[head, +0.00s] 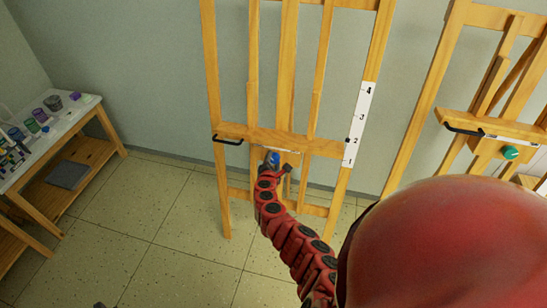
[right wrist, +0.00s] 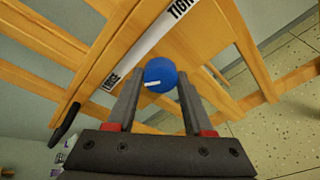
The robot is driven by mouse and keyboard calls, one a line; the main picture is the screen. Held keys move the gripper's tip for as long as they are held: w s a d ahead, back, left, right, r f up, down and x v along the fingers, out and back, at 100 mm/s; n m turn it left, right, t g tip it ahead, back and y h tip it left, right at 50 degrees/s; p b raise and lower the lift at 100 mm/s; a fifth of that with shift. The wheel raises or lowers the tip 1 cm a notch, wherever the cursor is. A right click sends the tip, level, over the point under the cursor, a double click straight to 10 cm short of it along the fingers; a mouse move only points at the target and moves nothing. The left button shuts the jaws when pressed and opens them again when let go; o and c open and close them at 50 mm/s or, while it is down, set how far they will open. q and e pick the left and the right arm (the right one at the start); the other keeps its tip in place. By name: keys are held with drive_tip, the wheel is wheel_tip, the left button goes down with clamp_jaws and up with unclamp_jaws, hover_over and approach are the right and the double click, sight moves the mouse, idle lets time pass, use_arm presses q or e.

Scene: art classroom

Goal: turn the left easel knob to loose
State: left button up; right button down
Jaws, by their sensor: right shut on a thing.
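The left easel (head: 232,130) is a wooden frame with a blue knob (head: 273,157) below its crossbar. In the right wrist view the knob (right wrist: 163,70) is round, with a short white mark low on its face, pointing left. A white strip (right wrist: 150,42) beside it reads LOOSE at its lower left end and TIGHT at its upper right end. My right gripper (right wrist: 160,78) has one finger on each side of the knob and is shut on it. In the head view my right gripper (head: 272,166) partly hides the knob. My left gripper does not show.
A second easel (head: 433,90) with a green knob (head: 511,153) stands at the right. A black hook (head: 228,141) sticks out from the left easel's crossbar. A table (head: 72,122) with paint pots stands at far left. The tiled floor between is clear.

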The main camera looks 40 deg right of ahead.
drive_tip(key=shift+r+n+p, duration=0.15)
drive_tip(key=shift+n+p, duration=0.15)
drive_tip(key=shift+n, duration=0.2)
drive_tip(key=shift+c, duration=1.5)
unclamp_jaws()
